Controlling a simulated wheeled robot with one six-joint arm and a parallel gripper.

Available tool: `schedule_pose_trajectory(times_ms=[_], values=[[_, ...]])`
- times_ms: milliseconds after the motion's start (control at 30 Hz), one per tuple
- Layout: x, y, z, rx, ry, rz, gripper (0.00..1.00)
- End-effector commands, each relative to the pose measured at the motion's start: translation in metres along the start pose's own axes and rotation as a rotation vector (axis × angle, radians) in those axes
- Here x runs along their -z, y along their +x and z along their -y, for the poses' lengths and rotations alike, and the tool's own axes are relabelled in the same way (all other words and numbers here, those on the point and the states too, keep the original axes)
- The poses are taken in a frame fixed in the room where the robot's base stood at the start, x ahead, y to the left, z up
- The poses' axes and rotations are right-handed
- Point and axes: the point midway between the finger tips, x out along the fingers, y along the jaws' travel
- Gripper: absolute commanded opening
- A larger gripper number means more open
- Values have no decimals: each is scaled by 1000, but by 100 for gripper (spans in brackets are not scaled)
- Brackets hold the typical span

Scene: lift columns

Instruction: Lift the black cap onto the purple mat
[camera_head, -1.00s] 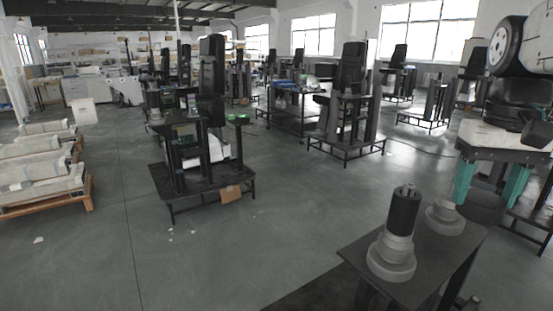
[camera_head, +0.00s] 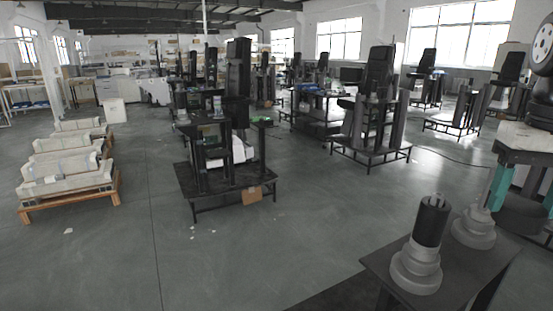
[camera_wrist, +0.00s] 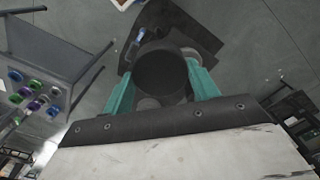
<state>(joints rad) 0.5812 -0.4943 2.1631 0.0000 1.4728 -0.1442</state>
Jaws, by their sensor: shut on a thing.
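My gripper (camera_head: 522,198) is at the right edge of the head view, partly cut off, with teal fingers pointing down. It also shows in the wrist view (camera_wrist: 161,88), its fingers on either side of the black cap. The black cap (camera_wrist: 160,72) is a dark round piece gripped between them. In the head view the cap (camera_head: 522,217) is a dark shape between the fingers, held in the air. I cannot make out a purple mat in either view.
A black table (camera_head: 385,262) at front right bears two grey stepped pieces (camera_head: 414,270), (camera_head: 474,230), one topped by a black cylinder (camera_head: 432,221). In the wrist view, a grey table (camera_wrist: 40,50) at left holds several coloured round pieces.

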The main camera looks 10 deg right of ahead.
Motion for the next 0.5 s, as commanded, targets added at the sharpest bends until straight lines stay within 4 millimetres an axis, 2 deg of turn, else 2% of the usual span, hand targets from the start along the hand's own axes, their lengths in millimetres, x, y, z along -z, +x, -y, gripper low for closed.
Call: schedule_pose_trajectory(times_ms=[500], values=[[0,-23,0,0,0,-1,32]])
